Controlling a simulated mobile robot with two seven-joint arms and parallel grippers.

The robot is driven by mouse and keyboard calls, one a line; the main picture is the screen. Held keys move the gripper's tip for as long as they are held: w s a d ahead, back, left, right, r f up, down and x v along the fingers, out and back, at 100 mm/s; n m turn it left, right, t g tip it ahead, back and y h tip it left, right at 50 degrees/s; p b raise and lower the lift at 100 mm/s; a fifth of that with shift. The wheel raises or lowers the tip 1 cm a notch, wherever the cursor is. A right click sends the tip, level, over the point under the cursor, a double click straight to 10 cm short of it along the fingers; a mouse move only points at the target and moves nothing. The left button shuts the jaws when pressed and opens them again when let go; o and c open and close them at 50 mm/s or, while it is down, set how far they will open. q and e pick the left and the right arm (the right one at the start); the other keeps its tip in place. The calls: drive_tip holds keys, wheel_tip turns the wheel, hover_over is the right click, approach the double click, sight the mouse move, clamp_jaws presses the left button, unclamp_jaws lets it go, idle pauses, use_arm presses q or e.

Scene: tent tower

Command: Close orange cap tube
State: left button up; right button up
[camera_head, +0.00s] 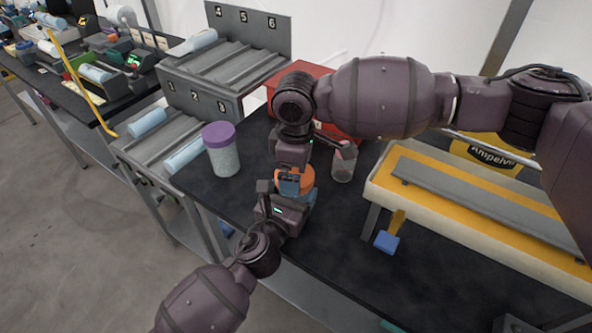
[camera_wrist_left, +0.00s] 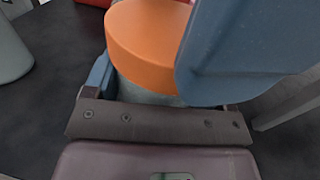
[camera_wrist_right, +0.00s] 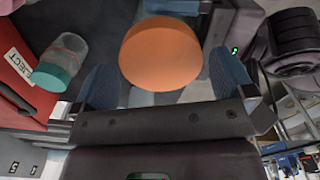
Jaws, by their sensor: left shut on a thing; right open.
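The orange cap (camera_head: 296,179) sits on top of a tube at the middle of the dark table; it also shows in the left wrist view (camera_wrist_left: 148,45) and in the right wrist view (camera_wrist_right: 160,54). My left gripper (camera_head: 298,205) is shut on the tube below the cap, and the tube stands about upright. Most of the tube is hidden by my grippers. My right gripper (camera_wrist_right: 160,85) is open above, its blue-padded fingers on either side of the cap. I cannot tell whether they touch it, or whether the cap is fully seated.
A tube with a purple cap (camera_head: 220,142) stands to the left. A clear container with a pink top (camera_head: 343,162) stands to the right, near a red box (camera_head: 300,82). A numbered grey rack (camera_head: 205,100) is at the back left. A yellow and white ramp (camera_head: 470,195) is at the right.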

wheel_tip(320, 180, up, 11)
drive_tip(key=shift+f, duration=0.2)
idle(0.3)
use_arm(q)
drive_tip(key=o, duration=1.2)
drive_tip(key=v, duration=1)
drive_tip(key=shift+s+a, duration=0.15)
drive_tip(key=shift+s, duration=0.25)
use_arm(e)
drive_tip(key=shift+f, duration=0.2)
